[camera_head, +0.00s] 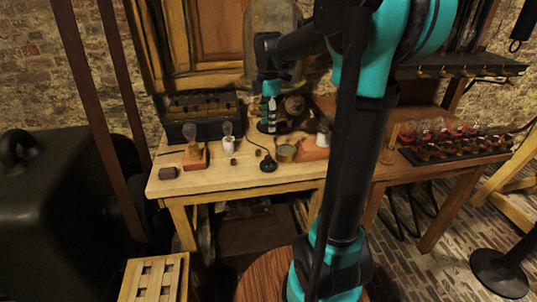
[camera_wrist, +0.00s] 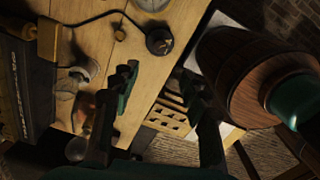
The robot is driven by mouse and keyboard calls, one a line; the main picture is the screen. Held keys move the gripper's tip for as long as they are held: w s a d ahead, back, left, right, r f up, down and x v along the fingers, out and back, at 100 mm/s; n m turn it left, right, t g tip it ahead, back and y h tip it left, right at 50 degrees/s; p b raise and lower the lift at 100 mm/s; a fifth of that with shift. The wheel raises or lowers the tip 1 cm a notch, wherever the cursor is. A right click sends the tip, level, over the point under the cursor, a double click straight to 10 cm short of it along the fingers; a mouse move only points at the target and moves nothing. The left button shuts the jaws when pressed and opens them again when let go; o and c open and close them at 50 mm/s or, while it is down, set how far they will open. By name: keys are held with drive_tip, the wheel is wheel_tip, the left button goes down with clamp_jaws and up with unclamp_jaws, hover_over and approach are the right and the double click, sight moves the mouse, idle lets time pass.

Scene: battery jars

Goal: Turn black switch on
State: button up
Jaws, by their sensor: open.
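The black switch (camera_head: 268,164) is a small round black base near the table's front edge, with a dark cable running to it. My gripper (camera_head: 268,124) is above the table behind the switch in the head view. In the wrist view my gripper (camera_wrist: 158,80) has its two dark fingers spread apart with nothing between them. The gripper is apart from the switch. The knob's setting is too small to tell.
Bulbs on stands, such as one on a red-brown block (camera_head: 195,157), and a round brass tin (camera_head: 286,153) stand on the wooden table (camera_head: 225,181). A dark battery box (camera_head: 203,112) is at the back left. A slotted wooden crate (camera_head: 130,284) stands in front.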

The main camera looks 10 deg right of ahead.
sight(268, 156)
wheel_tip(268, 156, down, 14)
drive_tip(key=shift+r, duration=0.1)
idle(0.5)
clamp_jaws()
